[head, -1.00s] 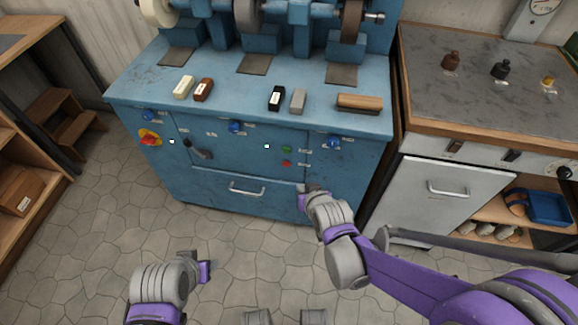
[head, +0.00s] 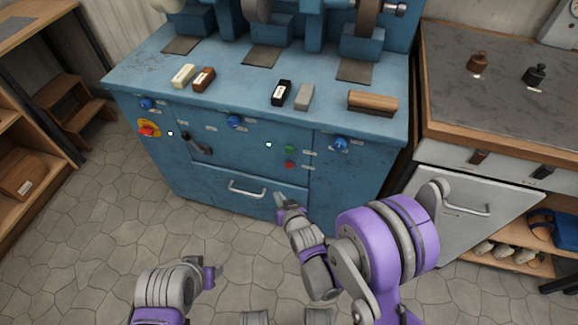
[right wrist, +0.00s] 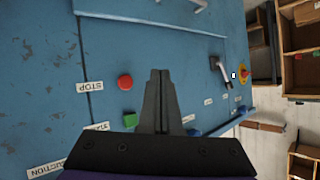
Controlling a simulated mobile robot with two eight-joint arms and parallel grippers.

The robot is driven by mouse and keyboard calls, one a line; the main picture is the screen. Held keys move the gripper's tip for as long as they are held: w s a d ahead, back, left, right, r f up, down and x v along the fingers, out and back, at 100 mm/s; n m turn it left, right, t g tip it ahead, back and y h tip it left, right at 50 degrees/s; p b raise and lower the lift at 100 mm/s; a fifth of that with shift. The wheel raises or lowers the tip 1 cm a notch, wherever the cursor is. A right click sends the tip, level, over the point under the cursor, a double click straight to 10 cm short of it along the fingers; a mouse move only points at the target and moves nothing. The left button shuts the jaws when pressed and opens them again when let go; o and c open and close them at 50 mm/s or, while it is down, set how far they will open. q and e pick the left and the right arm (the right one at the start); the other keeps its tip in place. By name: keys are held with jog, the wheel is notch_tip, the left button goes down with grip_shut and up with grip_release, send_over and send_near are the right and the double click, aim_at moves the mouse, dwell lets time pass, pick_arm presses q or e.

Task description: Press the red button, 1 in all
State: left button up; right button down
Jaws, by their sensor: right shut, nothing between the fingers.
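The small red button (head: 289,165) sits on the blue front panel of the machine, just below a green button (head: 289,148). In the right wrist view the red button (right wrist: 125,82) lies to the left of my fingertips, beside a STOP label, with the green button (right wrist: 129,119) nearby. My right gripper (head: 280,201) is shut and empty, below the red button near the drawer front. It shows in the right wrist view (right wrist: 160,75) with the fingers together, not visibly touching the button. My left gripper (head: 215,276) is low over the floor at the left, its jaws unclear.
A red mushroom knob on a yellow plate (head: 147,130) and a black lever (head: 198,144) are on the same panel. A drawer handle (head: 247,190) juts out below. Blocks and a brush (head: 372,103) lie on the bench top. A grey cabinet (head: 465,205) stands at right.

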aim_at(289, 165)
jog(key=shift+w, duration=0.15)
jog(key=w+d, duration=0.2)
jog(key=w, duration=0.6)
jog(key=shift+d, duration=0.4)
jog(key=shift+w, duration=0.15)
dwell(1.5)
jog(key=shift+w+d, duration=0.15)
jog(key=shift+w, duration=0.2)
jog(key=shift+w+d, duration=0.1)
jog(key=shift+w, duration=0.3)
dwell(0.6)
jog(key=shift+s, duration=0.1)
jog(key=shift+s+a, duration=0.25)
jog(key=shift+s, duration=0.5)
